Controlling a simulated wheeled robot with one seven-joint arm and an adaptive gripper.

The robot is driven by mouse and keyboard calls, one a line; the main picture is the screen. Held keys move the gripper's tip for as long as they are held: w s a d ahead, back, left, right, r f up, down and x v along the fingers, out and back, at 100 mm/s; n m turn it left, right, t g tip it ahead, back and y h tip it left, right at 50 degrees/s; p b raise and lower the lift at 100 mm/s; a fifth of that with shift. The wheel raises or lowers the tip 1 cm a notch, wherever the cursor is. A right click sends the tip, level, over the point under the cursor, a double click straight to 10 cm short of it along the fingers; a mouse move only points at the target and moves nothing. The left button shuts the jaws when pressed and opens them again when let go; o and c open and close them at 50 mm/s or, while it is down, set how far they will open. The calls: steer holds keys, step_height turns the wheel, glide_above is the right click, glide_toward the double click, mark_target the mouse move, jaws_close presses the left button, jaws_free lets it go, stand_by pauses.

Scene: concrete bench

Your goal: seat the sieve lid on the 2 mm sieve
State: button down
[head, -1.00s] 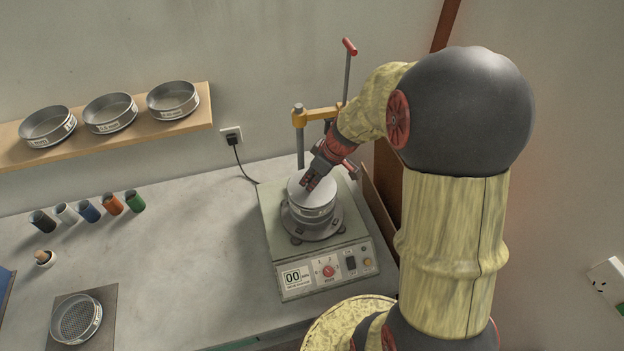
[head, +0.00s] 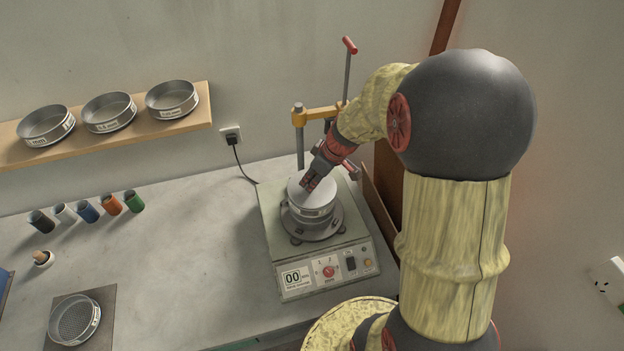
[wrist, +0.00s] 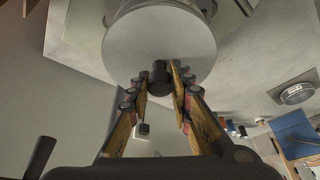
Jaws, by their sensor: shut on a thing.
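The sieve lid is a flat pale grey disc (head: 300,190) with a black knob (wrist: 160,76). My gripper (head: 309,184) is shut on the knob, with one finger on each side of it, as the wrist view (wrist: 160,78) shows. The lid (wrist: 150,38) lies over a metal sieve (head: 313,212) on the round plate of the shaker. The sieve's label is too small to read. Lid and sieve look roughly level and close together; I cannot tell whether the lid rests fully on the rim.
The shaker (head: 270,235) has a front panel reading 00, and a clamp post with a yellow arm (head: 318,115) behind the lid. Several sieves stand on a wooden shelf (head: 203,108). Another sieve (head: 75,321) lies on a dark mat. Several coloured cups (head: 88,211) stand left. The bench middle is clear.

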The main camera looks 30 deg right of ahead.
steer(key=shift+f+b, duration=0.35)
steer(key=shift+b, duration=0.1)
stand_by(0.3)
steer(key=c, duration=1.5)
jaws_free()
steer(key=shift+c, duration=0.2)
steer(key=v, duration=1.2)
